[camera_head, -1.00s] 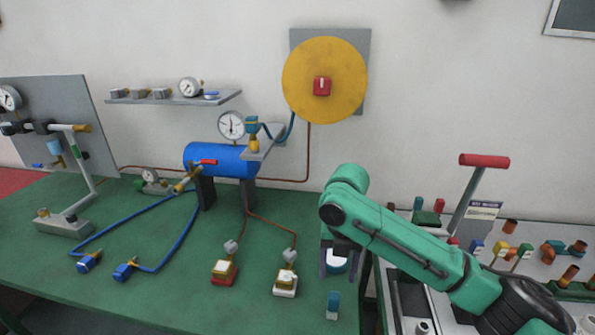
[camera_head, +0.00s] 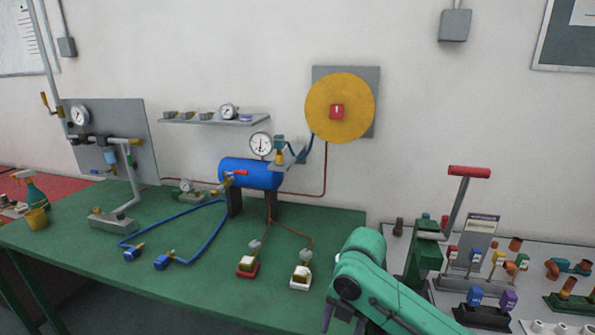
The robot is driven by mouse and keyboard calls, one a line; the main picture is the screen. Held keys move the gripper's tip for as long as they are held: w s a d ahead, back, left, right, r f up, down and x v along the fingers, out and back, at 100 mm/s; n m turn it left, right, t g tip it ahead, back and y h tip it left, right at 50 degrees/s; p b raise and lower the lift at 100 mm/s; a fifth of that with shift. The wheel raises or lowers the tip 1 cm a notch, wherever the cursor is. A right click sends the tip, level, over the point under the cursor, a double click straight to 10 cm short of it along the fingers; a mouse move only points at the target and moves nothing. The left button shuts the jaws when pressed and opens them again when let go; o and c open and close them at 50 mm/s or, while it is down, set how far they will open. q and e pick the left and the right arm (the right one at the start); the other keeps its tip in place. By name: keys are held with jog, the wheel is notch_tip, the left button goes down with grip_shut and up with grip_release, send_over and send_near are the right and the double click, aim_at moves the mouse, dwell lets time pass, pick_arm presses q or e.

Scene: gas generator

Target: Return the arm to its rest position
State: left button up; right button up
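My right arm, green with dark joints, comes in at the bottom right and bends down at the right end of the green table (camera_head: 190,245). Its gripper (camera_head: 343,322) shows at the bottom edge as two dark fingers set apart, with nothing visible between them. The fingertips are partly cut off by the frame. The gripper is near the table's right front corner, right of the white-based valve (camera_head: 300,283). My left arm and gripper are not in view.
The blue tank (camera_head: 250,174), blue hoses and red-based valve (camera_head: 247,270) stand on the table. A yellow disc (camera_head: 340,108) is on the wall. A red-handled lever (camera_head: 469,172) and several small fittings are on the right bench.

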jog(key=s+f+m+t+y, duration=0.25)
jog(key=s+f+m, duration=0.45)
jog(key=m, duration=0.7)
jog(key=s+d+f+m+h, duration=0.2)
jog(key=s+d+m, duration=0.3)
jog(key=d+m, duration=0.2)
jog(key=s+d+f+m+h, duration=0.2)
jog(key=s+d+f+m, duration=0.1)
jog(key=s+d+m, duration=0.3)
notch_tip(320, 180, down, 24)
jog(key=s+d+m, duration=0.1)
jog(key=s, duration=0.1)
jog(key=s+d+f+g, duration=0.1)
jog(key=s+d+f, duration=0.2)
jog(key=s+f, duration=1)
jog(key=s, duration=0.2)
jog(key=shift+s+f+g, duration=0.15)
jog(key=shift+s+g, duration=0.2)
jog(key=shift+s, duration=0.05)
